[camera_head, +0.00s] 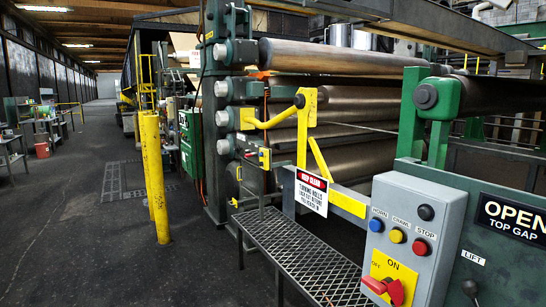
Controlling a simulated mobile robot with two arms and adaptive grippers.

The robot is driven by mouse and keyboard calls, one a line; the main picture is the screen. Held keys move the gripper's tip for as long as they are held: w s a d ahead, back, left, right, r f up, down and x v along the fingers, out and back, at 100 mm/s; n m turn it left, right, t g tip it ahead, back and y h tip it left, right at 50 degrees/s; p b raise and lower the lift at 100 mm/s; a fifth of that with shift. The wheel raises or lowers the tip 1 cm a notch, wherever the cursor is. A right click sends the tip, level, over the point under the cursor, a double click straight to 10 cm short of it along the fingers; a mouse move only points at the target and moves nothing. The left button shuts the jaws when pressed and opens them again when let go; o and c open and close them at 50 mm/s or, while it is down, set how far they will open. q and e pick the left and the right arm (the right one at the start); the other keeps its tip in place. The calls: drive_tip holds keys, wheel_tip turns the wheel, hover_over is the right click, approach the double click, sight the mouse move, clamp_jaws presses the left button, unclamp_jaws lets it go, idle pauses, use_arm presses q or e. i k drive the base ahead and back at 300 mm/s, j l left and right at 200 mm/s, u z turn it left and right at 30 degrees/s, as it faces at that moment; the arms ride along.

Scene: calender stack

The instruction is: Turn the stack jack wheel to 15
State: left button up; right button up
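The calender stack shows several large metal rolls (335,58) one above another, carried at the left end by a dark green frame (213,135). A green panel (503,262) at the right carries an "OPEN TOP GAP" sign (511,218) and a small "LIFT" label (473,257). Below that label a small dark knob-like part (470,288) shows at the bottom edge. I cannot tell whether it belongs to the jack wheel. No full wheel and no scale reading 15 can be made out. Neither gripper is in view.
A grey control box (408,235) with several buttons and a red rotary switch (384,289) stands at the front right. A grated step (295,255) lies before the rolls. Yellow posts (155,180) stand left of it. The aisle floor (90,240) is open.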

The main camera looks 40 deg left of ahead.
sight(237, 149)
drive_tip(key=u, duration=1.55)
drive_tip(key=i+u, duration=0.35)
drive_tip(key=i, duration=3.5)
